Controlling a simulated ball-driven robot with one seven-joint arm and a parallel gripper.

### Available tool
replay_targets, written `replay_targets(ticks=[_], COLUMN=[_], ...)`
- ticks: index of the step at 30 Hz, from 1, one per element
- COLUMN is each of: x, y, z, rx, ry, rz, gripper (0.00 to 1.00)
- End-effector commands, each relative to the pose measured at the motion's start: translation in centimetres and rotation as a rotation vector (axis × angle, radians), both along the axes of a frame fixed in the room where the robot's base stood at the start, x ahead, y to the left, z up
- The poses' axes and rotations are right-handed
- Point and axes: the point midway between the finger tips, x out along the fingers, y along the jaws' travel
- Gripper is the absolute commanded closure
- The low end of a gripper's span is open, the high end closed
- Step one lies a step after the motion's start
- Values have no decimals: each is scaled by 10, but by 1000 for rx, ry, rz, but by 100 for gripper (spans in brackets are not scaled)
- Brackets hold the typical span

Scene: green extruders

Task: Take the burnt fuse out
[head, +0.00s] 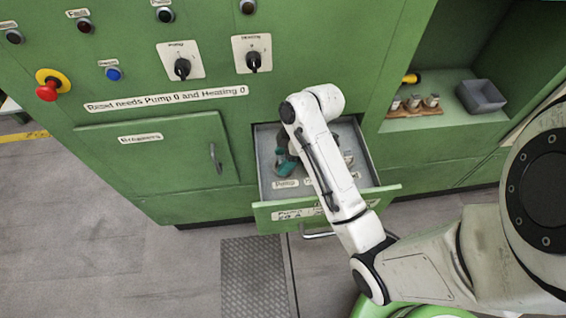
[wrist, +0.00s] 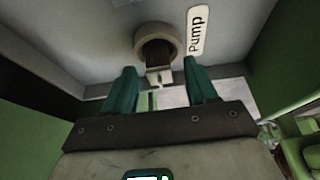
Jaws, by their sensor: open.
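The open drawer (head: 268,190) in the green cabinet has two labelled places. The Pump label (wrist: 198,30) stands beside a round beige socket (wrist: 171,34) in the wrist view. A dark brown fuse (wrist: 158,51) with a metal end (wrist: 159,77) sits in that socket. My gripper (wrist: 160,82) is open, its two teal fingers on either side of the fuse's metal end; contact cannot be told. In the head view my gripper (head: 285,163) is down inside the drawer's left part, and the fuse is hidden there. The second place, on the right, is partly covered by my arm.
A shelf at the right holds a wooden board (head: 414,112) with several small fuses, a grey bin (head: 481,96) and a yellow-and-black item (head: 411,78). Pump (head: 182,68) and Heating (head: 252,61) switches and a red stop button (head: 47,92) are on the panel. The drawer walls stand close around my gripper.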

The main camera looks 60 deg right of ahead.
Motion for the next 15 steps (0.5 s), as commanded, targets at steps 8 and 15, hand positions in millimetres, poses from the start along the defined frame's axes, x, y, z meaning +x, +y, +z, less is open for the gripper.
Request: replay_targets(ticks=[8,15], x=[2,2], y=[2,2], z=[-6,-6], rx=[-1,0], ry=[-1,0], rz=[0,0], gripper=[43,62])
